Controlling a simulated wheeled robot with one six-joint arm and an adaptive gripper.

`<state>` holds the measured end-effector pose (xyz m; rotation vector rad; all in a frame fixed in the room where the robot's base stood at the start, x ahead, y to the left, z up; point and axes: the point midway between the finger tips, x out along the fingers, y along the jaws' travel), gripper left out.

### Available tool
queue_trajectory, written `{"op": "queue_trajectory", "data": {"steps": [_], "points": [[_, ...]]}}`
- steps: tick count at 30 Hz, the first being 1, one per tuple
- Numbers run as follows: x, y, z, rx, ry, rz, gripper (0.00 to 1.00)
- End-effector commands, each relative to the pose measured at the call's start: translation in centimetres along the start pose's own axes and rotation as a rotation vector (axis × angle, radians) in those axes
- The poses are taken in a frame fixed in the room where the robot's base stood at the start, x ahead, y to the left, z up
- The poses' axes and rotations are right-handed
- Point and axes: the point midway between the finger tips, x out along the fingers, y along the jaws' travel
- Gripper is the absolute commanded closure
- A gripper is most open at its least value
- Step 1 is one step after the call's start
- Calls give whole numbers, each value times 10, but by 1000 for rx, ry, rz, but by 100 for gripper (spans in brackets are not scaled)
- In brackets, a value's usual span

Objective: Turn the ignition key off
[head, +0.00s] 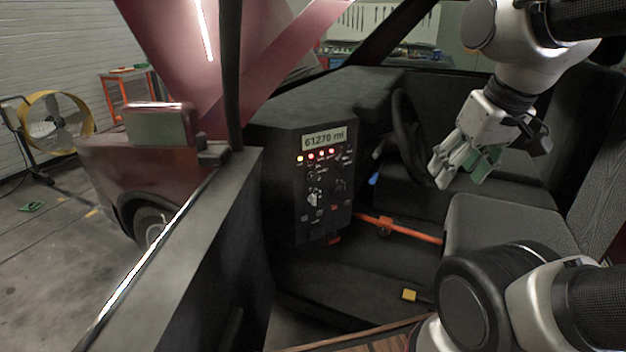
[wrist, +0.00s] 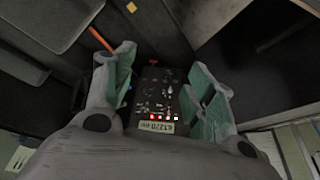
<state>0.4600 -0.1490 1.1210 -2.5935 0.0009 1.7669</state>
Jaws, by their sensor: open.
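The dark control panel (head: 326,185) stands at the front of the car's cabin, in the middle of the head view. It has a display reading 61270 mi, a row of lit lamps and several small switches. A pale, key-like piece (head: 313,198) sits on its lower left half; it is too small to tell for certain that it is the ignition key. My gripper (head: 457,178) is open and empty, to the right of the panel and apart from it. In the wrist view the panel (wrist: 153,98) shows upside down between the spread fingers of my gripper (wrist: 160,62).
A steering wheel (head: 405,125) is between the panel and my gripper. An orange bar (head: 400,229) crosses low beside the panel. A grey seat (head: 495,225) is below my gripper, and a yellow block (head: 409,295) lies on the floor. The open door (head: 185,265) stands at left.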

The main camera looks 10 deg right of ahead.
Motion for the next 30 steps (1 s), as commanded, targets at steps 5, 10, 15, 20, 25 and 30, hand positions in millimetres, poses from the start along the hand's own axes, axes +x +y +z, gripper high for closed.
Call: {"op": "queue_trajectory", "data": {"steps": [5, 10, 15, 20, 25, 30], "points": [[16, -3, 0, -12, -74, -4, 70], [62, -7, 6, -34, -295, -6, 70], [122, -10, 2, -65, -456, 4, 70], [198, -16, -16, -72, -467, 16, 70], [293, -26, -35, -52, -386, 16, 70], [391, -45, -54, 1, -211, -24, 70]]}}
